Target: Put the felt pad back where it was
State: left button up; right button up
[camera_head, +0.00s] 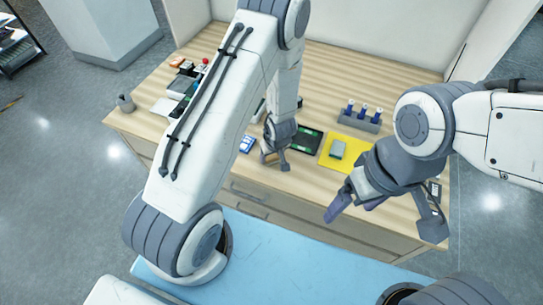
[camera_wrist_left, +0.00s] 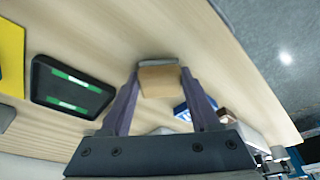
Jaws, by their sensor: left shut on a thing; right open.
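My left gripper (camera_head: 275,158) is shut on a small tan block with a grey layer on one side, which looks like the felt pad (camera_wrist_left: 160,80). In the left wrist view the block sits between the two fingers, over or on the wooden table near its front edge. I cannot tell whether it touches the tabletop. A black tray with green strips (camera_head: 306,141) lies just right of the gripper; it also shows in the left wrist view (camera_wrist_left: 72,88). My right gripper (camera_head: 385,215) is open and empty, in front of the table's right part.
A yellow mat (camera_head: 328,161) with a grey-green block (camera_head: 337,149) lies right of the tray. A blue-and-white item (camera_head: 247,144) lies left of the gripper. Several small things crowd the back left. Bare wood (camera_head: 300,90) shows behind the tray.

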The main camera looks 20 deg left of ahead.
pick_arm(q)
jog(key=shift+f, duration=0.1)
jog(key=shift+f, duration=0.15)
jog(key=o, duration=1.2)
jog(key=shift+r, duration=0.45)
jog(key=p+v, duration=0.5)
jog(key=v, duration=0.6)
jog(key=shift+r, duration=0.3)
